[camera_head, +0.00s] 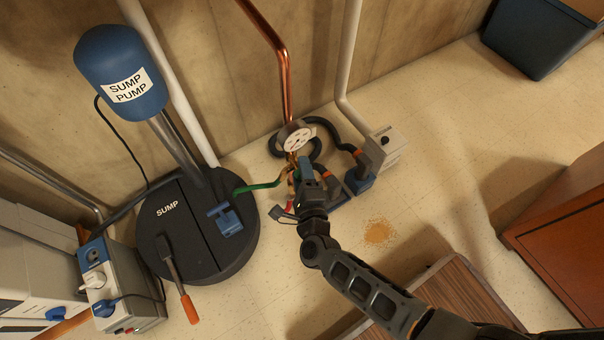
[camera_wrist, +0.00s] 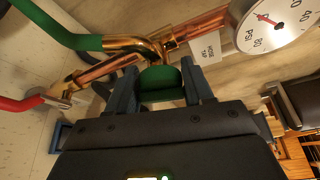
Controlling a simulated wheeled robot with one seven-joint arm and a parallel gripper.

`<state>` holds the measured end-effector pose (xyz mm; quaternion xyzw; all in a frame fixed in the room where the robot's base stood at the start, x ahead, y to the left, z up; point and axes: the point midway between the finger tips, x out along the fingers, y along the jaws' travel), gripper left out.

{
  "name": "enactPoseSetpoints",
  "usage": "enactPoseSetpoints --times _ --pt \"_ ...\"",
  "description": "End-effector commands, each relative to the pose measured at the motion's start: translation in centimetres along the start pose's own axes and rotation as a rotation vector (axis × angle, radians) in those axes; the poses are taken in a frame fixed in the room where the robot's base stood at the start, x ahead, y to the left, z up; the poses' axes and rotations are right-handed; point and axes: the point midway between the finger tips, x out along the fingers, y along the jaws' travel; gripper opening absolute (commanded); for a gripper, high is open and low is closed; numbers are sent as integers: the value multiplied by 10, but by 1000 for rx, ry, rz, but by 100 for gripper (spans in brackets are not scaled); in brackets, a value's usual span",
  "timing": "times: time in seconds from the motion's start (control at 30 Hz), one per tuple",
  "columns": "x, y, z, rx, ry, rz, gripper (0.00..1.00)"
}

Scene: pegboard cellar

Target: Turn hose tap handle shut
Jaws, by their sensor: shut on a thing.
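The hose tap handle (camera_wrist: 160,79) is green and sits on a brass tap (camera_wrist: 133,45) on the copper pipework in the wrist view. My gripper (camera_wrist: 160,88) has one finger on each side of the handle and is shut on it; the fingers partly cover its sides. A green hose (camera_wrist: 62,31) runs from the tap; it also shows in the head view (camera_head: 259,187). In the head view my arm hides most of the tap.
A pressure gauge (camera_head: 296,136) stands just above the tap. A red valve handle (camera_wrist: 22,104) is close by. The black sump lid (camera_head: 176,238) with the blue pump (camera_head: 121,72) is to the left. A grey box (camera_head: 384,148) and brown cabinet (camera_head: 563,218) are right.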

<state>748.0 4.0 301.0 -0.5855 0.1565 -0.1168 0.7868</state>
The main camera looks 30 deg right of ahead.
Motion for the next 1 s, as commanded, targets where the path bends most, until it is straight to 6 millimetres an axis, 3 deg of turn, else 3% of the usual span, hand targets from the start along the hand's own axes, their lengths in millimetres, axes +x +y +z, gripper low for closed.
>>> enactPoseSetpoints --times 0.4,1.0 --pt "-1 4 0 -228 -1 -93 21" --pt "-1 3 0 -286 -2 -114 21"
